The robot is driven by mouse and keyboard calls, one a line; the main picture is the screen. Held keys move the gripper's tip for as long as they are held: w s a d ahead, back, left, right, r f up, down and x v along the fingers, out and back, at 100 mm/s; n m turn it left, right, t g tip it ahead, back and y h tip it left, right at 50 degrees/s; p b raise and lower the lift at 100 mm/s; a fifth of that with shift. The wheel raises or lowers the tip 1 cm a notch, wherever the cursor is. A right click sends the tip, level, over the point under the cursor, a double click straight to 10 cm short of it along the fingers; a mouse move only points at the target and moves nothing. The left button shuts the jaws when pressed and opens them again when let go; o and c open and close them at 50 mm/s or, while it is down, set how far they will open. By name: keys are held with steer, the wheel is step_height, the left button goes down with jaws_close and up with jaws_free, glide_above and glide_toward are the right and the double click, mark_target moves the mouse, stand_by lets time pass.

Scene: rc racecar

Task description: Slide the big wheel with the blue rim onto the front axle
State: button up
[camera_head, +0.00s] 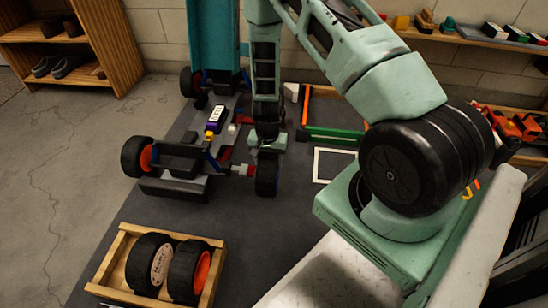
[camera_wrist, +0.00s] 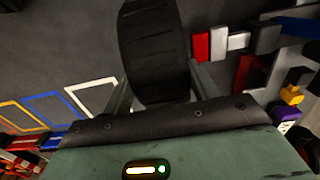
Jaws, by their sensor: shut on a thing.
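My gripper (camera_head: 268,148) points down and is shut on a big black wheel (camera_head: 267,176), gripped by the upper part of its tyre. The wheel stands upright; its rim is hidden, so I cannot see its colour. In the wrist view the tyre (camera_wrist: 155,45) sits between my two fingers (camera_wrist: 160,92). The race car chassis (camera_head: 180,185) lies left of the wheel. Its near-right axle, with white and red parts (camera_head: 240,170), points toward the wheel. In the wrist view the red axle end (camera_wrist: 201,46) lies just right of the tyre, with a narrow gap showing.
A wooden crate (camera_head: 107,262) holds two wheels, one with an orange rim (camera_head: 202,272). An orange-rimmed wheel (camera_head: 138,157) is on the car's left side. A white square frame (camera_head: 333,150) and a green bar (camera_head: 330,134) lie right of my gripper. The near mat (camera_head: 255,235) is clear.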

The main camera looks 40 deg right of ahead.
steer(key=shift+w+a+p, duration=0.6)
steer(key=shift+w+a, duration=0.45)
steer(key=shift+w, duration=0.3)
steer(key=shift+p, duration=0.75)
stand_by(0.9)
steer(key=shift+w+a+p, duration=0.4)
steer(key=shift+w+a, duration=0.75)
steer(key=shift+w, duration=0.3)
steer(key=shift+w+a+p, duration=0.35)
steer(key=shift+w+a, duration=0.75)
steer(key=shift+w, duration=0.35)
stand_by(0.5)
steer(key=o, duration=1.5)
steer(key=shift+c, duration=0.2)
step_height(320, 180, up, 18)
steer(key=p, duration=0.7)
steer(key=shift+f+p, duration=0.25)
steer(key=shift+p, duration=0.05)
